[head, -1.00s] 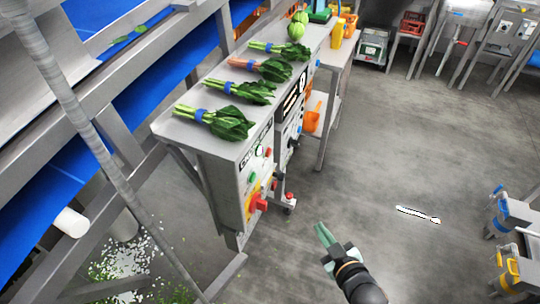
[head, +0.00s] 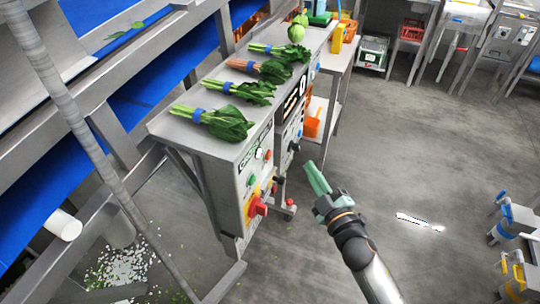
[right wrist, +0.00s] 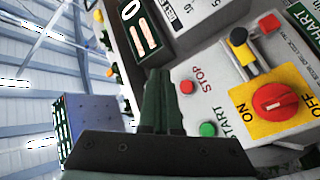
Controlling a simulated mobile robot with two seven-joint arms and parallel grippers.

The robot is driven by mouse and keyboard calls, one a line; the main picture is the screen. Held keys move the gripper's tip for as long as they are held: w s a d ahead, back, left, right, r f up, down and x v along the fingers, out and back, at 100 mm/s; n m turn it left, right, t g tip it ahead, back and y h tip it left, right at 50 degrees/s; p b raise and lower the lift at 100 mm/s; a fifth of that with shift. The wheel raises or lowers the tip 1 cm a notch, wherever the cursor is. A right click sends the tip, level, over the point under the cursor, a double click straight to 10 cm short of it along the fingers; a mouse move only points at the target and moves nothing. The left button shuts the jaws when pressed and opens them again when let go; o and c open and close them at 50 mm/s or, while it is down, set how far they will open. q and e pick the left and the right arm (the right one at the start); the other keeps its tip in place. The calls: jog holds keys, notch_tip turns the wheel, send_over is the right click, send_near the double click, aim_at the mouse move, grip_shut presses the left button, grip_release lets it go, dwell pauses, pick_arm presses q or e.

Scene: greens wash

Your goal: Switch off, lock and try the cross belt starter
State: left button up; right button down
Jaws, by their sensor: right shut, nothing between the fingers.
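A grey starter cabinet (head: 236,200) carries a red rotary switch (head: 257,206) on a yellow plate. In the right wrist view the red switch (right wrist: 281,101) sits between the words ON and OFF; I cannot tell surely which it points to. A green START button (right wrist: 208,129) and a red STOP button (right wrist: 187,87) are beside it. A yellow piece with a black top (right wrist: 241,50) is on the same panel. My right gripper (head: 312,170) is shut and empty, to the right of the cabinet and apart from the switch. My left gripper is out of view.
Bunched greens (head: 218,122) lie on the cabinet-side bench top. A second panel with a dark display (head: 293,98) adjoins the starter. A conveyor with a blue belt (head: 170,85) runs at left. The floor (head: 400,160) to the right is mostly clear.

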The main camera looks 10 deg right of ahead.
aim_at(268, 155)
jog(key=w+a+b, duration=0.1)
jog(key=w+a, duration=0.3)
jog(key=a, duration=0.2)
jog(key=shift+w+a, duration=0.1)
jog(key=shift+a, duration=0.05)
dwell(2.0)
jog(key=shift+w+a+b, duration=0.2)
jog(key=shift+a+b, duration=0.1)
jog(key=shift+w+a, duration=0.25)
jog(key=shift+a, duration=0.1)
dwell(0.9)
jog(key=shift+s+d, duration=0.5)
jog(key=shift+d, duration=0.2)
